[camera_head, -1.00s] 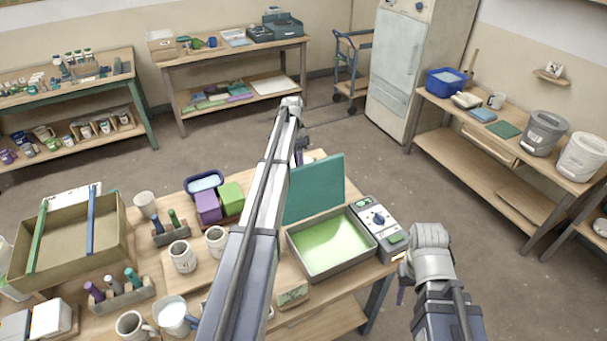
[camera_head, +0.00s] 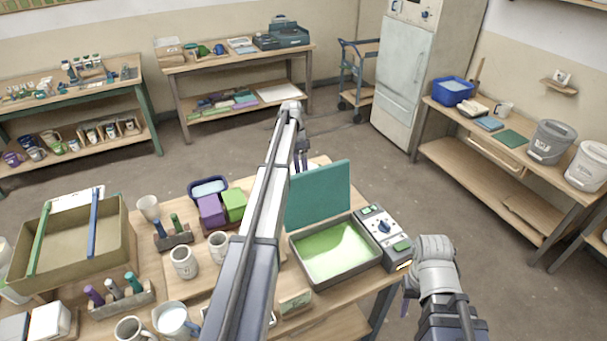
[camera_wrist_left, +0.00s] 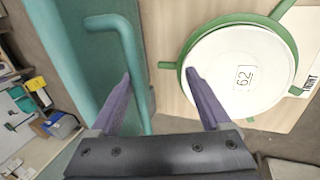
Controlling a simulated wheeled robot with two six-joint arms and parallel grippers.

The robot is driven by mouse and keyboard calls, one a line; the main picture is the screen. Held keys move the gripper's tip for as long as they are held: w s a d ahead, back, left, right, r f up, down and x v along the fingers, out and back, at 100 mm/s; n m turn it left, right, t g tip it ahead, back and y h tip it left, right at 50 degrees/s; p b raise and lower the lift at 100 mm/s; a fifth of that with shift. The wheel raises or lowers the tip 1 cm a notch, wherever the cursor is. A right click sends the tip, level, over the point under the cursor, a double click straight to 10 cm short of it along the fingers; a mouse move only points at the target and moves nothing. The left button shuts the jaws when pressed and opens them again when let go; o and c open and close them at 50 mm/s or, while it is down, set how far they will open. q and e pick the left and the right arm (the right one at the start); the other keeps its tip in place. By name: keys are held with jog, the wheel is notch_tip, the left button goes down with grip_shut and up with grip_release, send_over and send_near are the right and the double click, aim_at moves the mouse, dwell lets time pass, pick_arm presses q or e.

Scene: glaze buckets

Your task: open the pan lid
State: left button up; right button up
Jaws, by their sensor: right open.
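The pan (camera_head: 296,262) is a grey tray with a pale green inside on the wooden table's right part. Its teal lid (camera_head: 318,197) stands raised at the pan's back edge. My left gripper (camera_head: 302,158) is beyond the lid, small and partly hidden by its own arm. In the left wrist view, my left gripper's purple fingers (camera_wrist_left: 160,75) are apart, with a teal bar handle (camera_wrist_left: 133,60) between them, close by the left finger. A teal panel (camera_wrist_left: 105,70) lies beside it. My right gripper (camera_head: 406,298) is right of the table, mostly hidden by its wrist.
A control box (camera_head: 384,230) adjoins the pan's right side. Open floor lies behind the table.

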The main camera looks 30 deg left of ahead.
jog(key=shift+s+d, duration=0.1)
dwell(0.7)
jog(key=shift+r, duration=0.15)
notch_tip(320, 180, up, 7)
jog(key=p, duration=0.7)
jog(key=shift+r+p, duration=0.2)
jog(key=shift+p, duration=0.2)
